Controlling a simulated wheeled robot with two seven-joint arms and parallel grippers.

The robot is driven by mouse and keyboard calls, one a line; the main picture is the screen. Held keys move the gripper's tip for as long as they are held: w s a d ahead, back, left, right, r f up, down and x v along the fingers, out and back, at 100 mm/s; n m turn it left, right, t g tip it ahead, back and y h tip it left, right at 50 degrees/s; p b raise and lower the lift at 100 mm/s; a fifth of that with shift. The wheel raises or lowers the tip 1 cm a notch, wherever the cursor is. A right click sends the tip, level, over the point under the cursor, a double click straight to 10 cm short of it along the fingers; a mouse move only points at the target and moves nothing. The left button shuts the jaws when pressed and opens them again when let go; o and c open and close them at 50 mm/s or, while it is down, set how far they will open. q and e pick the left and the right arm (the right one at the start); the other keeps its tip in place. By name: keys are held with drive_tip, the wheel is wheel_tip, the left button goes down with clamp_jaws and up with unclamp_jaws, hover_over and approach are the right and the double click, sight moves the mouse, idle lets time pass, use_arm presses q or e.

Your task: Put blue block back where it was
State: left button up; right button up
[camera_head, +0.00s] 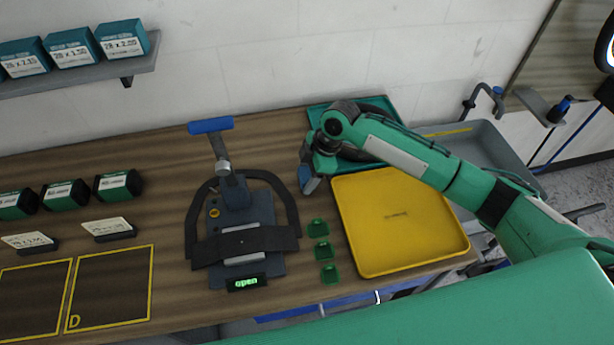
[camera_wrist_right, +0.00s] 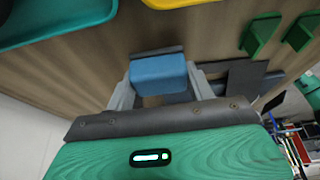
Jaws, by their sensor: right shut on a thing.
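The blue block (camera_wrist_right: 158,74) is between the two fingers of my right gripper (camera_wrist_right: 160,88) in the right wrist view. In the head view, my right gripper (camera_head: 310,182) is over the wooden table, between the clamp-like device and the yellow tray, and the blue block (camera_head: 304,174) shows as a small blue patch there. It is shut on the block. My left gripper is out of view.
The device (camera_head: 262,215) has a blue handle (camera_head: 210,125) and a display reading "open". A yellow tray (camera_head: 365,245), a teal tray (camera_head: 318,113) and a grey bin (camera_head: 495,140) are at right. Green boxes (camera_head: 65,195) stand at left; a shelf (camera_head: 130,68) is above.

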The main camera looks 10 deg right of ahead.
drive_tip(key=shift+f, duration=0.9)
drive_tip(key=o, duration=1)
drive_tip(key=shift+f, duration=0.1)
drive_tip(key=shift+c, duration=0.2)
drive_tip(key=b+v, duration=0.2)
drive_tip(key=v, duration=1)
drive_tip(key=shift+r, duration=0.25)
